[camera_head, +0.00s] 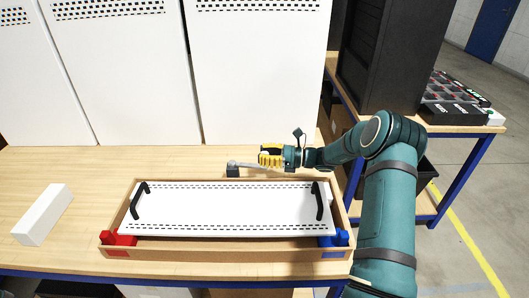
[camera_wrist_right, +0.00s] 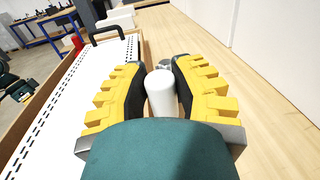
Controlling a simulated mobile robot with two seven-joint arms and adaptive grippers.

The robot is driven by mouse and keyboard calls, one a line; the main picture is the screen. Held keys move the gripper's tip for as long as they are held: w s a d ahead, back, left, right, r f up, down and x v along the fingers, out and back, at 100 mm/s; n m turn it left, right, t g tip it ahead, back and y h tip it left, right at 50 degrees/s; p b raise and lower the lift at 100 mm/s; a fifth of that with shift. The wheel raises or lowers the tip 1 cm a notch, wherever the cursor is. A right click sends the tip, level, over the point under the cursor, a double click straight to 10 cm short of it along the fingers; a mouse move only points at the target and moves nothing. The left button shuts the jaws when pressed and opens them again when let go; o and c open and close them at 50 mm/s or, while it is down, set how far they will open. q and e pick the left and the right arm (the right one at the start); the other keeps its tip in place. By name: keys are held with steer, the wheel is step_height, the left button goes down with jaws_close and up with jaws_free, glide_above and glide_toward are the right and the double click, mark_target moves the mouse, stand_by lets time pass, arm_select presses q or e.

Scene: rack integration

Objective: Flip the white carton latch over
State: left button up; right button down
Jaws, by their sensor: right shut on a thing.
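My right gripper (camera_head: 270,157), with yellow ribbed fingers, is shut on a white rounded bar, which I take for the white latch. In the right wrist view the white latch (camera_wrist_right: 161,92) stands out between the two black finger pads (camera_wrist_right: 160,80). In the head view the white latch (camera_head: 243,165) points left from the fingers, close to a small dark block (camera_head: 233,172); I cannot tell whether they are joined. The gripper is just behind the wooden tray. My left gripper is not in view.
A wooden tray (camera_head: 200,255) holds a white perforated panel (camera_head: 228,208) with two black handles, plus red (camera_head: 118,238) and blue (camera_head: 335,238) parts at its front corners. A white box (camera_head: 43,214) lies at the left. Tall white cabinets (camera_head: 255,75) stand behind the table.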

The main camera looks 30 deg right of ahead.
steer(key=shift+s+a+f, duration=0.1)
steer(key=shift+s+a, duration=0.75)
steer(key=shift+a, duration=0.1)
steer(key=c, duration=0.7)
jaws_free()
steer(key=shift+d, duration=0.1)
steer(key=shift+c, duration=0.2)
steer(key=v, duration=1.2)
